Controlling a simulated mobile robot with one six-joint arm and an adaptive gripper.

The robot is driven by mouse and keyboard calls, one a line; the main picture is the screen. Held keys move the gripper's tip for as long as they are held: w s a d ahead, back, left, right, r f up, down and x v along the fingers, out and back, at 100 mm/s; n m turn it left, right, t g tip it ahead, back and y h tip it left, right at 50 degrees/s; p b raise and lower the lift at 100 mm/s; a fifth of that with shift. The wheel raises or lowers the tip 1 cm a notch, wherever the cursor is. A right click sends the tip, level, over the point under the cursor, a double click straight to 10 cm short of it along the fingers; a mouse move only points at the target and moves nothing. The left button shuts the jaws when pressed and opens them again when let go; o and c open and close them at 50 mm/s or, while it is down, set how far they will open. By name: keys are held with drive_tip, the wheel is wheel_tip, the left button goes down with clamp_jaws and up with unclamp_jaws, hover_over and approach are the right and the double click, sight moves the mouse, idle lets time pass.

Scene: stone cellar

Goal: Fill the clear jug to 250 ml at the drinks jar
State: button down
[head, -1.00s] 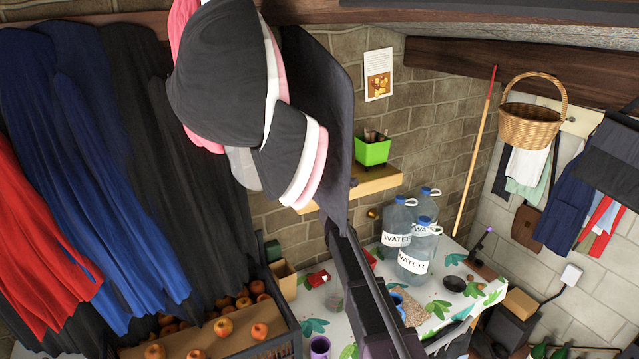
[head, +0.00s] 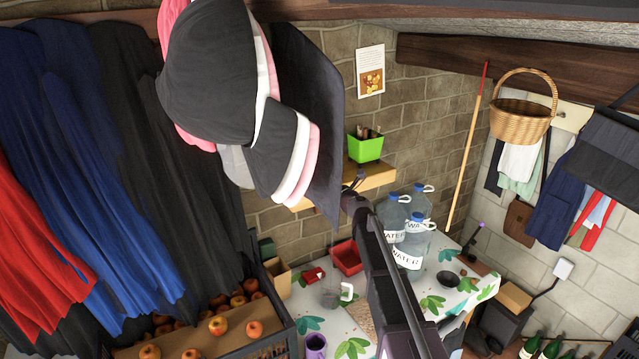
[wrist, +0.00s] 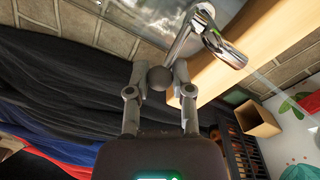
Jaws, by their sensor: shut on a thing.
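The clear jug (head: 331,292), with a pale handle, stands on the leaf-patterned table in the head view. Its level and marks are too small to read. In the wrist view my gripper (wrist: 160,74) is shut on a dark round knob (wrist: 159,79) beside a chrome tap (wrist: 212,38). A thin pale streak runs from the spout towards the table side, like a stream of liquid. A glassy surface (wrist: 150,14) at the top edge may be the drinks jar. The jar is not clear in the head view, where hanging hats cover much of that area.
Black, white and pink hats (head: 225,85) hang close in front. A red tray (head: 346,257), purple cup (head: 315,346) and water bottles (head: 408,252) stand on the table. A wooden shelf (head: 376,180) holds a green pot (head: 366,148). An apple crate (head: 288,330) is at lower left.

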drive_tip(key=shift+w, duration=0.1)
drive_tip(key=shift+c, duration=2.4)
unclamp_jaws()
drive_tip(key=shift+d, duration=0.1)
drive_tip(key=shift+s, duration=0.25)
drive_tip(key=v, duration=1.1)
drive_tip(key=shift+s+d, duration=0.25)
